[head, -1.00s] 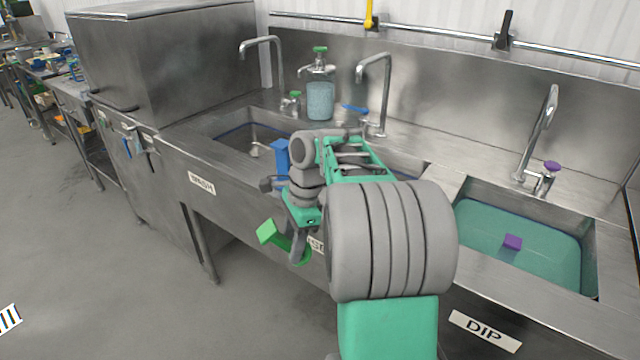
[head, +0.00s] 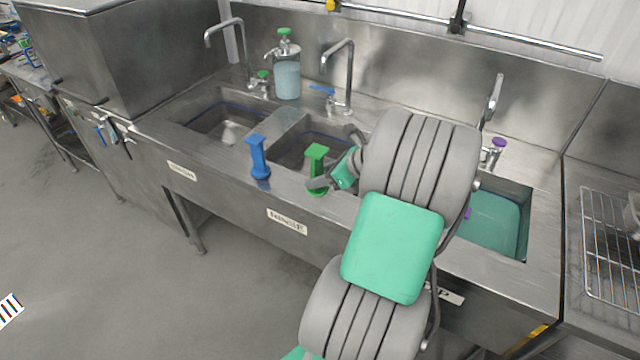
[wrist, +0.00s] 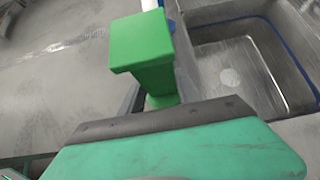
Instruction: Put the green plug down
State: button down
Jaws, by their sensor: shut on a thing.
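The green plug (head: 316,163) stands upright at the front rim of the sink unit, by the middle basin, just right of a blue plug (head: 257,157). My gripper (head: 319,184) is shut on the green plug low on its stem. In the wrist view the green plug (wrist: 146,50) rises beyond my gripper (wrist: 160,110), with its square top clear. Its lower end is hidden behind the gripper there. I cannot tell whether its base rests fully on the steel.
The middle basin (head: 290,150) lies just behind the plug, and the left basin (head: 215,125) is farther left. The right basin (head: 500,225) holds green liquid. Taps and a soap bottle (head: 287,78) stand along the back. The front rim drops to open floor.

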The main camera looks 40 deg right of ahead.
jog(key=f, duration=0.1)
jog(key=w+d+f, duration=0.1)
jog(key=d+f, duration=0.1)
jog(key=shift+w+d+f, duration=0.15)
jog(key=shift+w+f, duration=0.1)
jog(key=shift+w, duration=0.15)
notch_tip(320, 180, down, 3)
jog(key=shift+d+f+p, duration=0.1)
jog(key=shift+f+p, duration=0.05)
jog(key=shift+p, duration=0.45)
jog(key=c, duration=0.9)
grip_release()
jog(key=shift+o, duration=0.2)
jog(key=v, duration=1.2)
jog(key=shift+b, duration=0.45)
